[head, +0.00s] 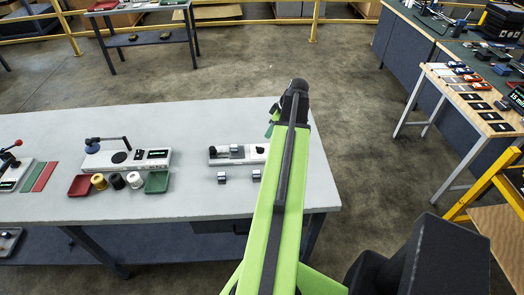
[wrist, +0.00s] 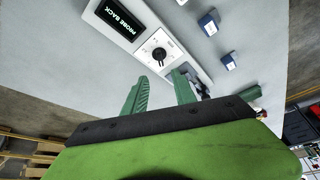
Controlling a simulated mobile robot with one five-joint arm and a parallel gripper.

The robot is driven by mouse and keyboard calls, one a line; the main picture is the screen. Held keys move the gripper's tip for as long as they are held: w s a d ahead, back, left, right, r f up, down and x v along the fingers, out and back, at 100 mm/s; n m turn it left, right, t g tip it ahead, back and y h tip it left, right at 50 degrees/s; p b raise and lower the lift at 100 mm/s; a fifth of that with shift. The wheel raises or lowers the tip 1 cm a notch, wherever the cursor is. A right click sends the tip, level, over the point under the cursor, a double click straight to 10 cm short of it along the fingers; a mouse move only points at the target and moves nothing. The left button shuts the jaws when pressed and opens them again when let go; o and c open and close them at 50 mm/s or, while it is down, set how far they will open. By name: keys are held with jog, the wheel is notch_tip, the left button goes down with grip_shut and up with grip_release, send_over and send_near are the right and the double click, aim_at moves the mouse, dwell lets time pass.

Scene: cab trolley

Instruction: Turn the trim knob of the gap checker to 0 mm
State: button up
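The gap checker (head: 222,160) is a long pale device near the right part of the grey table in the head view; my arm hides its right end. In the wrist view the gap checker (wrist: 181,42) shows a black display (wrist: 120,18) reading "PROBE BACK". The knob's exact reading is too small to tell. My gripper (wrist: 160,84) is open, its two green fingers apart and empty, just short of the knob in the picture. In the head view my gripper (head: 272,121) is partly hidden by the arm.
Two small blue-grey blocks (head: 221,177) (head: 256,174) lie in front of the checker. Another device (head: 128,159) stands left on the table, with red (head: 80,186) and green (head: 157,182) trays and several spools before it. A wooden table (head: 470,105) stands at right.

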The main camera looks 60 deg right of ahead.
aim_at(260, 147)
jog(key=b+x, duration=0.9)
jog(key=x, duration=0.3)
jog(key=shift+s+f+b, duration=0.1)
jog(key=shift+f+b, duration=0.1)
jog(key=shift+b, duration=0.15)
jog(key=shift+r, duration=0.1)
